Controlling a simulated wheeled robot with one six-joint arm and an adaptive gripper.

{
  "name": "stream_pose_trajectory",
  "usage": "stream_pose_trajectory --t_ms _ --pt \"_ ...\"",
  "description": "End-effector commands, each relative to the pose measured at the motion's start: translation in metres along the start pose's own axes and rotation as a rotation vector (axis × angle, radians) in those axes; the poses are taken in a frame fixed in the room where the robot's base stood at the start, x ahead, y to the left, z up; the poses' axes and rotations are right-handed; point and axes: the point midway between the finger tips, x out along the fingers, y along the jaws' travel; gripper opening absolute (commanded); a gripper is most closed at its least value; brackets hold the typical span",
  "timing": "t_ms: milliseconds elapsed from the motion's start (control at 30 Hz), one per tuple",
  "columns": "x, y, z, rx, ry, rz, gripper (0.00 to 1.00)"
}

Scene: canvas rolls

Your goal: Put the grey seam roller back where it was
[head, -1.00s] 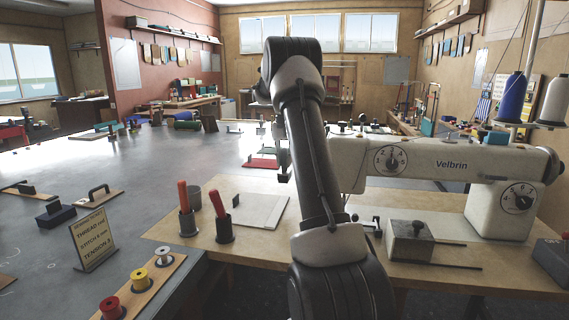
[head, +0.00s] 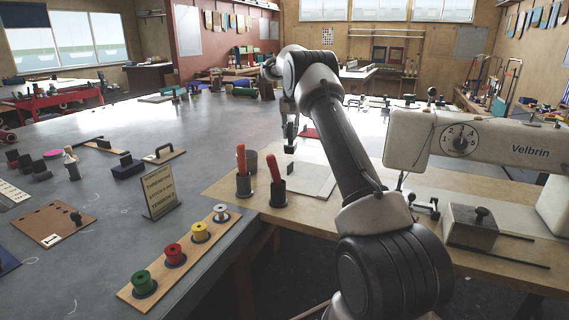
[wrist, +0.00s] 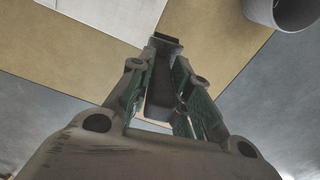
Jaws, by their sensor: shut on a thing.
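My gripper (head: 290,132) hangs above the wooden board near the grey table's right part, small and partly hidden by my arm in the head view. In the wrist view, my gripper's green-padded fingers (wrist: 160,88) are shut on a dark grey thing, which I take to be the seam roller (wrist: 162,92). Its full shape is hidden by the fingers. Below it in the wrist view lie the tan board (wrist: 205,30), a white sheet (wrist: 110,10) and the grey tabletop (wrist: 265,90). I cannot tell any marked place for the roller.
A sign (head: 160,192), a spool rack (head: 135,292) and a sewing machine (head: 430,140) stand around. The grey table's middle is clear.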

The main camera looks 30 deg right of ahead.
Motion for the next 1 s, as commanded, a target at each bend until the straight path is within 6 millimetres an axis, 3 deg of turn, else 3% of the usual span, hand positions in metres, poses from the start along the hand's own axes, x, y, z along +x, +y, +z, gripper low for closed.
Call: stream_pose_trajectory --t_ms 33,133,300,367,633,1000 --pt "-0.005 -0.017 -0.002 0.004 0.008 -0.004 0.00" --pt "-0.020 -0.035 -0.004 0.033 0.015 -0.010 0.00" --pt "-0.054 -0.036 -0.004 0.105 0.022 -0.017 0.00" --pt "-0.058 -0.034 -0.001 0.129 0.011 -0.009 0.00" --pt "-0.009 -0.030 0.004 0.160 -0.010 0.006 0.00" --pt "0.034 -0.030 0.004 0.159 -0.009 0.005 0.00"
